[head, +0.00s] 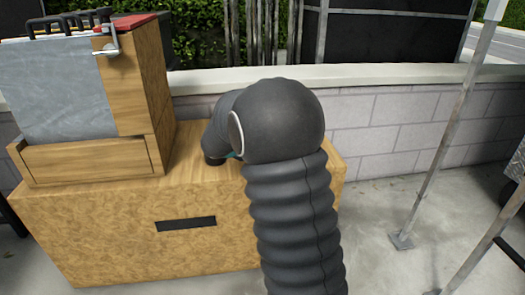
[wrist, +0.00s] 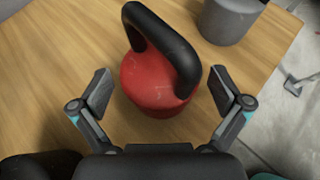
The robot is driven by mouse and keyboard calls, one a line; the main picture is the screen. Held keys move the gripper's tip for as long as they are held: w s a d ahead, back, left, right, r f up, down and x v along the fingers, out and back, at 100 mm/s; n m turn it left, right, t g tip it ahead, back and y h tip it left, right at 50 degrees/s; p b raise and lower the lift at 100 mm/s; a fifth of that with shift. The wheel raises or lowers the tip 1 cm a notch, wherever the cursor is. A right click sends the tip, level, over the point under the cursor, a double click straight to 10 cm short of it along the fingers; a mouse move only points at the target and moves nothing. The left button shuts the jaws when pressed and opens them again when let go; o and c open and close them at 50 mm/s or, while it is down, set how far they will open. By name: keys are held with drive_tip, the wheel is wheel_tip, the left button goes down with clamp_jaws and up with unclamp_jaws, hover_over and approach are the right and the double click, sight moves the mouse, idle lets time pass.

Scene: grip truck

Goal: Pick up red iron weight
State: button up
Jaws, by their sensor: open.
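The red iron weight (wrist: 150,88) is a rounded red body with a thick black loop handle (wrist: 166,40). It stands on the wooden top of a cabinet (wrist: 60,68) in the wrist view. My gripper (wrist: 160,88) is open, with one finger on each side of the red body. Gaps show between the fingers and the weight. In the head view my arm hides the weight and most of the gripper.
A grey cylindrical object (wrist: 228,18) stands close behind the weight, to the right. In the head view a wooden box with a grey front (head: 60,95) stands on the cabinet's left side. A brick wall (head: 385,125) runs behind, and metal poles (head: 440,150) stand at the right.

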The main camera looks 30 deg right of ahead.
drive_tip(key=shift+w+d+f, duration=0.15)
drive_tip(key=shift+d, duration=0.15)
drive_tip(key=c, duration=1.8)
drive_tip(key=shift+c, duration=0.3)
drive_tip(key=shift+r, duration=0.3)
